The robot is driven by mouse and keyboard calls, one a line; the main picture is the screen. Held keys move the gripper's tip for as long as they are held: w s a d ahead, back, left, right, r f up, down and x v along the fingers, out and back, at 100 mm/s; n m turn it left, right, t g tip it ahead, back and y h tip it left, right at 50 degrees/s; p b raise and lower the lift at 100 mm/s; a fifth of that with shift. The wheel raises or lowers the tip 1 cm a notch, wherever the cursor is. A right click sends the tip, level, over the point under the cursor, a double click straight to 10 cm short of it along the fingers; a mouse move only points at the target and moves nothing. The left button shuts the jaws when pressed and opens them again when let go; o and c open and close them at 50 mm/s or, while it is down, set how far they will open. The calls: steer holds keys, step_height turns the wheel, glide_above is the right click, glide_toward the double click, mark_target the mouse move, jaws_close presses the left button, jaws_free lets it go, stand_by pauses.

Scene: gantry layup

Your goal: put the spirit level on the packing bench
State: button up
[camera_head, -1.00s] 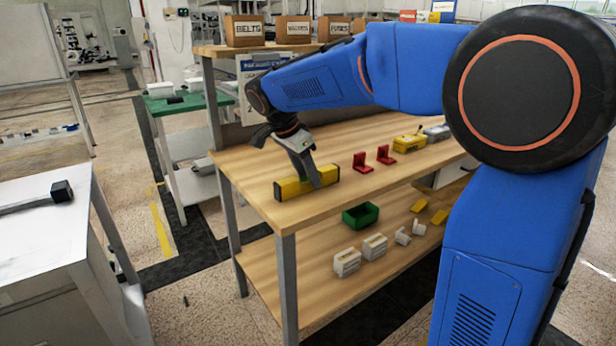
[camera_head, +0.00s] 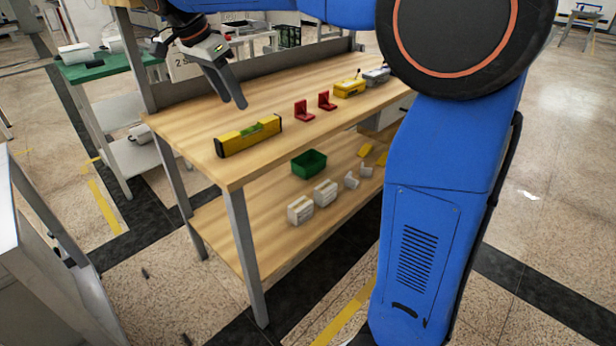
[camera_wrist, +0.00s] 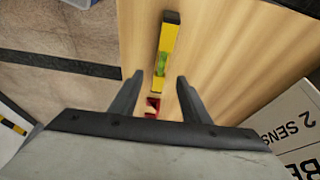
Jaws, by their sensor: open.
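The spirit level (camera_head: 248,136) is yellow with black ends and a green vial. It lies on the wooden bench top (camera_head: 190,119), close to the front left edge. My gripper (camera_head: 238,104) is above the bench top, behind the level and apart from it. In the wrist view the spirit level (camera_wrist: 166,52) lies beyond the open fingers (camera_wrist: 158,92), with nothing held between them. I cannot tell from the frames whether this wooden bench is the packing bench.
Two red brackets (camera_head: 304,111), a yellow case (camera_head: 349,88) and a grey item (camera_head: 377,77) stand along the bench top. The lower shelf holds a green bin (camera_head: 308,163) and white blocks (camera_head: 300,209). A green-topped table (camera_head: 105,67) stands behind left.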

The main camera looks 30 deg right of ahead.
steer(key=s+d+f+n+t+y, duration=0.1)
steer(key=s+d+f+n, duration=0.2)
steer(key=s+f, duration=0.3)
steer(key=s+d+f+n+t+y, duration=0.1)
steer(key=s+d+f+n, duration=0.3)
steer(key=s, duration=1)
steer(key=s+d+f+n+t+y, duration=0.1)
steer(key=s+d+f+n+y, duration=0.1)
steer(key=s+d+f+n, duration=0.2)
steer(key=s+f+n, duration=0.3)
steer(key=s+f, duration=0.2)
steer(key=s, duration=0.1)
steer(key=shift+s+d+f, duration=0.15)
steer(key=shift+s+d, duration=0.1)
steer(key=shift+s, duration=0.15)
steer(key=shift+c, duration=0.6)
